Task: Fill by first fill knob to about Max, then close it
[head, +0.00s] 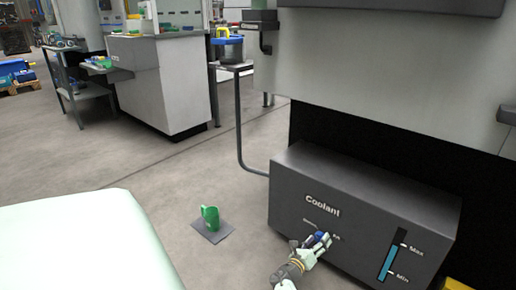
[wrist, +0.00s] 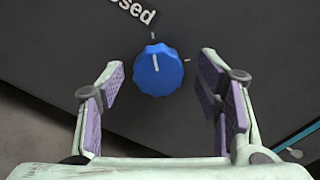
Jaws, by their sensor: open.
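The blue fill knob (wrist: 159,70) is on the dark coolant box (head: 310,225). In the wrist view its white pointer line points up at the tick beside the label ending in "osed". In the head view the knob (head: 320,238) is partly hidden by my gripper (head: 314,248). My gripper is open, with its two padded fingers (wrist: 163,95) on either side of the knob and a gap on both sides. The level gauge (head: 390,258) at the right of the box shows blue liquid well above Min, its top close to the Max mark.
A bent pipe (head: 240,130) runs down beside the machine. Open floor lies to the left.

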